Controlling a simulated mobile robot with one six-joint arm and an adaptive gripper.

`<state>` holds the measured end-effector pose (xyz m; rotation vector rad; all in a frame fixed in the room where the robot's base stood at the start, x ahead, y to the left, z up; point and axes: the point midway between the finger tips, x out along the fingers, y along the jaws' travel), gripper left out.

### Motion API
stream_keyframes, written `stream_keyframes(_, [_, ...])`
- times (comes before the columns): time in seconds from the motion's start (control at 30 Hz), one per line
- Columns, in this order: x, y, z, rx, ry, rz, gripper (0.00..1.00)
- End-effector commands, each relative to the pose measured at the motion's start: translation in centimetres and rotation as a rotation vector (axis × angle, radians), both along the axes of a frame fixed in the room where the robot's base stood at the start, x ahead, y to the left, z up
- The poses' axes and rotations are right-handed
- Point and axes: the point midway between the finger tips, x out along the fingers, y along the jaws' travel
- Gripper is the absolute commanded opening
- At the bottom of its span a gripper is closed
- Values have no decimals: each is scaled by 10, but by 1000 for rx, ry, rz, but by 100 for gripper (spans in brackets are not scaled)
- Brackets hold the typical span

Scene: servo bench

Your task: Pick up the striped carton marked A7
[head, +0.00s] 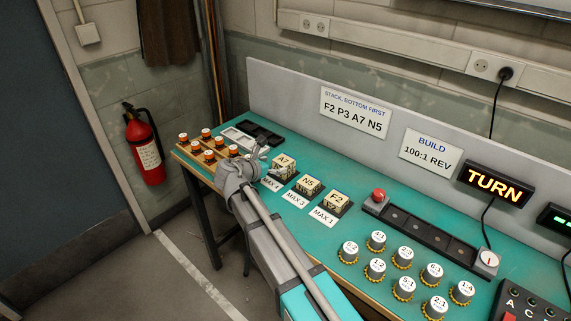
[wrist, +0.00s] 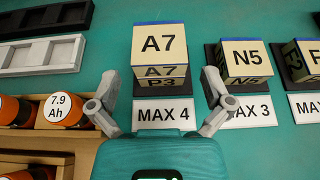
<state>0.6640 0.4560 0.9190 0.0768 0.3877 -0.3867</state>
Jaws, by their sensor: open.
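The A7 carton (head: 283,161) has a cream top marked A7 and sits on top of a P3 carton (wrist: 160,84) on a dark pad behind the MAX 4 label. In the wrist view the A7 carton (wrist: 160,43) is upright, centred and ahead of my gripper (wrist: 160,77). My gripper is open, with one finger to each side of the stack's near end and nothing between the fingers. In the head view my gripper (head: 267,168) is just left of the stack.
The N5 carton (head: 308,186) and F2 carton (head: 337,200) stand to the right on their own pads. A wooden rack of orange cells (head: 208,154) and empty trays (head: 238,138) lie left. A sign (head: 356,113) reads F2 P3 A7 N5. Round gear knobs (head: 406,257) stand right.

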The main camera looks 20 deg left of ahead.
Motion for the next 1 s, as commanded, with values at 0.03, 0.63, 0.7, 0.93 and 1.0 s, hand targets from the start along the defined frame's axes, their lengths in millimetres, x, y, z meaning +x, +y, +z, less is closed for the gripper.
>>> stream_keyframes(0.03, [1, 0, 0, 0, 0, 0, 100])
stream_keyframes(0.63, [46, -18, -17, 1, 0, -1, 100])
stream_keyframes(0.7, [47, -19, -17, 1, 0, -1, 100])
stream_keyframes(0.93, [47, -19, -17, 0, 0, -2, 100])
stream_keyframes(1.0, [47, -19, -17, 0, 0, -2, 100])
